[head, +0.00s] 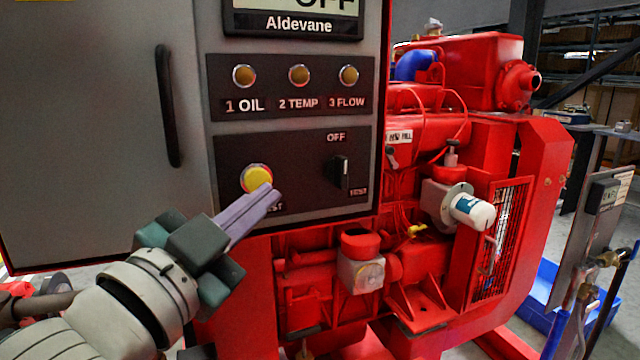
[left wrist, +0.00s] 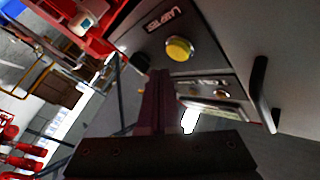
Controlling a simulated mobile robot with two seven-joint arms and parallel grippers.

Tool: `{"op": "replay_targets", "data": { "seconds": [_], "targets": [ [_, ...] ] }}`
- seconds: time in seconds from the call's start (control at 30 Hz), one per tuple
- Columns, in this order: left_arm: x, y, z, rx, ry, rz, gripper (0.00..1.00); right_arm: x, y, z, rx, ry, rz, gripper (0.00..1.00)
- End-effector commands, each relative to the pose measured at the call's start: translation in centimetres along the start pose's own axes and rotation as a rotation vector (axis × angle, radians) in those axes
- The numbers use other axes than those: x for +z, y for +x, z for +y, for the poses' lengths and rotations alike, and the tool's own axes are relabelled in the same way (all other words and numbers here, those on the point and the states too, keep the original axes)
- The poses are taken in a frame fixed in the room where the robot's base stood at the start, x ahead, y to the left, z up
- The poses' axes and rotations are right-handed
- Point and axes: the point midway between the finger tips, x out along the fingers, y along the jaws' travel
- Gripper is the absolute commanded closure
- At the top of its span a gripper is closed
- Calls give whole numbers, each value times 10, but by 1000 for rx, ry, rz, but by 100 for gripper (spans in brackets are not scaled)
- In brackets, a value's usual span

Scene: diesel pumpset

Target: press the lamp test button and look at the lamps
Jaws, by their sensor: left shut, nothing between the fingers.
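The round yellow lamp test button (head: 256,177) sits on the lower black plate of the grey cabinet; its label is partly hidden by my fingers. It also shows in the left wrist view (left wrist: 179,49), just beyond the fingertips. My left gripper (head: 272,192) is shut and empty, its tips at the button's lower right in the head view; I cannot tell whether they touch it. Above are three lamps: 1 OIL (head: 244,76), 2 TEMP (head: 298,75) and 3 FLOW (head: 348,75). All are dull amber with no clear glow. My right gripper is out of view.
A black selector switch (head: 342,172) sits right of the button, below an OFF label. A display (head: 296,17) above the lamps is cut off. A black door handle (head: 167,105) stands out at left. The red pumpset (head: 430,130) fills the space at right.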

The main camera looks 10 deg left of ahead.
Motion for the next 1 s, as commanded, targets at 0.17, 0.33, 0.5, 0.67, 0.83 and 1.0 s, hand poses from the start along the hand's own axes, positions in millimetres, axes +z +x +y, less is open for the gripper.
{"op": "replay_targets", "data": {
  "seconds": [0.17,0.33,0.5,0.67,0.83,1.0],
  "targets": [
    [5,7,-6,-1,1,-1,100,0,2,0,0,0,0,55],
    [6,8,-6,-1,0,-1,100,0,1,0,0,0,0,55],
    [6,8,-6,-1,0,-1,100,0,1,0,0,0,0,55],
    [6,8,-6,-1,0,-1,100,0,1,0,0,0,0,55],
    [6,8,-6,-1,0,-1,100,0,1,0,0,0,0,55],
    [6,8,-6,-1,0,-1,100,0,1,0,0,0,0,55]
  ]
}}
